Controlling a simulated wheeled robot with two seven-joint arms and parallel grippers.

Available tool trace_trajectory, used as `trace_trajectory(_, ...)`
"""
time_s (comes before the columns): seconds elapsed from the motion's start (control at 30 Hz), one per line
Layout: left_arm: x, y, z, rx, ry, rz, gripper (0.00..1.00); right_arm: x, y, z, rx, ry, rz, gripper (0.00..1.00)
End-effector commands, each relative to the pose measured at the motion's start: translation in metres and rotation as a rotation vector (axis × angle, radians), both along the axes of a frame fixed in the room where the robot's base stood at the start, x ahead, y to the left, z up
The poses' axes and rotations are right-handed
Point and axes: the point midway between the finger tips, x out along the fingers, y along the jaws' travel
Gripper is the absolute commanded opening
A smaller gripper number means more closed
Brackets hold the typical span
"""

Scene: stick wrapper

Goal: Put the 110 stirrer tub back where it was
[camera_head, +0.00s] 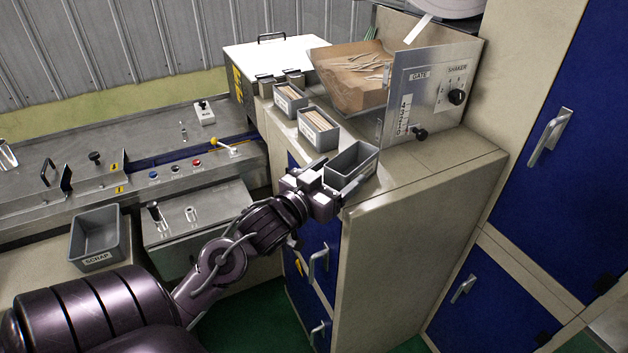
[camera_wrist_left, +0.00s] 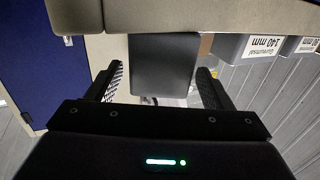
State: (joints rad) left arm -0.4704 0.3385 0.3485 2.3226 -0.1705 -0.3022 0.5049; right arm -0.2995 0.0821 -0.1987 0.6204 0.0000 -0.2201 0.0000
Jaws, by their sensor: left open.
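A grey open tub (camera_head: 352,166) stands at the near end of the cabinet top and looks empty. My left gripper (camera_head: 330,190) is open at its near side. In the left wrist view the dark face of this tub (camera_wrist_left: 165,65) lies between the two spread fingers of the left gripper (camera_wrist_left: 160,80), with gaps on both sides. Its label is not visible, so I cannot read whether it is the 110 tub. A tub marked 140 mm (camera_wrist_left: 262,47) shows beside it, upside down. My right gripper is not in view.
Two tubs with sticks, the middle one (camera_head: 318,129) and the far one (camera_head: 290,100), stand in line behind. A metal gate and shaker box (camera_head: 440,85) with a heap of sticks is at their right. A SCRAP tub (camera_head: 98,240) stands at the lower left.

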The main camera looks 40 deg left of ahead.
Motion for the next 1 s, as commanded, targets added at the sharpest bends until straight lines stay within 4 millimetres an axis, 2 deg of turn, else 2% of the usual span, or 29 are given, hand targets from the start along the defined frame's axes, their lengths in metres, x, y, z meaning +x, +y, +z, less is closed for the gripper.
trace_trajectory(0.1, -0.026, 0.0, -0.005, 0.001, 0.005, 0.001, 0.74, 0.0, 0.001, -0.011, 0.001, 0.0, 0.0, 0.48)
trace_trajectory(0.27, -0.056, 0.0, -0.004, 0.001, 0.005, 0.001, 0.74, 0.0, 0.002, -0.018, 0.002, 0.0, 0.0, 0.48)
trace_trajectory(0.33, -0.065, 0.0, 0.003, -0.004, 0.008, 0.001, 0.74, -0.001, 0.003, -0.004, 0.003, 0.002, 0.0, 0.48)
trace_trajectory(0.4, -0.072, 0.0, 0.003, -0.006, 0.007, 0.0, 0.74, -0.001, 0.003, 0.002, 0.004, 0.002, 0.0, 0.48)
trace_trajectory(0.6, -0.084, 0.0, 0.001, -0.002, 0.002, 0.0, 0.74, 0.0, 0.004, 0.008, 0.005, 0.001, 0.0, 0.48)
trace_trajectory(0.8, -0.085, 0.001, -0.002, -0.002, 0.003, 0.001, 0.74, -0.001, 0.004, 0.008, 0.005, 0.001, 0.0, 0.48)
trace_trajectory(0.87, -0.084, 0.004, -0.011, -0.007, 0.016, 0.009, 0.74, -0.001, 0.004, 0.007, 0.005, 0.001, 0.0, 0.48)
trace_trajectory(0.93, -0.08, 0.012, -0.036, -0.022, 0.054, 0.029, 0.74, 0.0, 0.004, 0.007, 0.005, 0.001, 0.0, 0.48)
trace_trajectory(0.97, -0.078, 0.017, -0.053, -0.032, 0.079, 0.041, 0.74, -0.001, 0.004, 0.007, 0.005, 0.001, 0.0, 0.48)
trace_trajectory(1.0, -0.076, 0.024, -0.08, -0.046, 0.121, 0.058, 0.74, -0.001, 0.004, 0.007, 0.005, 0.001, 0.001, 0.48)
